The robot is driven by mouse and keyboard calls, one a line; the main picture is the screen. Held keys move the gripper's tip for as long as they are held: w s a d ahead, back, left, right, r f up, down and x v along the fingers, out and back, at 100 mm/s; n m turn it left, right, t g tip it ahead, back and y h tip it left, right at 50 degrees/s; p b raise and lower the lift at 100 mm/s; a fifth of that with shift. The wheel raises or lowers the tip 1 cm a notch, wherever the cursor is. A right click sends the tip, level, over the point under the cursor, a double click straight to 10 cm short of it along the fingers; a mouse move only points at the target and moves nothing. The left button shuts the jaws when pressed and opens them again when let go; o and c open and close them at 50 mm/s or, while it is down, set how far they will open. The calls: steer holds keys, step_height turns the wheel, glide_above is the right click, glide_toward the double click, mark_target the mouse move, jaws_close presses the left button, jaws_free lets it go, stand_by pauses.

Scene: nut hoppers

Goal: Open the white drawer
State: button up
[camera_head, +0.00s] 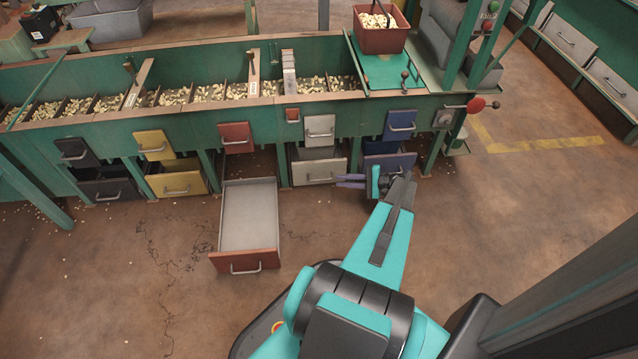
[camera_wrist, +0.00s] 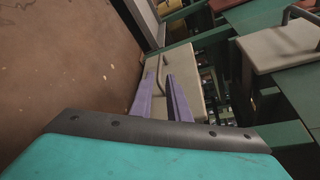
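Nothing is held.
A red-fronted drawer (camera_head: 245,262) is pulled far out to the left. A blue drawer (camera_head: 398,162) is right by my gripper. A smaller white front (camera_head: 320,126) with a handle is above the white drawer. The floor in front of the white drawer is clear.

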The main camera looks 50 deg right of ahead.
mark_target(321, 180)
steer(key=b+x, duration=0.2)
steer(key=x, duration=0.7)
steer(key=shift+w+a+f+b, duration=0.1)
steer(key=shift+w+a+b, duration=0.15)
steer(key=shift+w+b, duration=0.05)
jaws_close()
stand_by(1.1)
